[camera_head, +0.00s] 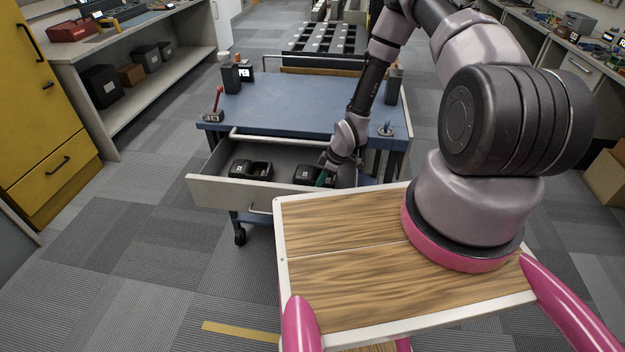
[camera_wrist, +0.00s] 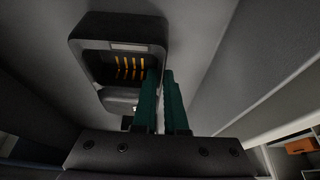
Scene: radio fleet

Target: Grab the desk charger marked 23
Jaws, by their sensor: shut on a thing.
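Two black desk chargers lie in the open drawer (camera_head: 215,190) of the blue-topped cart. The left charger (camera_head: 250,169) stands apart from my gripper. The right charger (camera_head: 309,174) is at my gripper (camera_head: 322,179), by its right side. Small pale labels show on both, but I cannot read the numbers. In the wrist view the held charger (camera_wrist: 120,30) shows its open pocket with gold contacts. The teal fingers of my gripper (camera_wrist: 163,80) are close together at its right edge, shut on it. The exact grip contact is partly hidden by the fingers.
The cart's blue top (camera_head: 300,105) overhangs the drawer's back. It carries a red-handled tool (camera_head: 215,105), a black radio (camera_head: 230,76) and other small items. The drawer's front wall and right side are near my gripper. Carpet to the left is clear.

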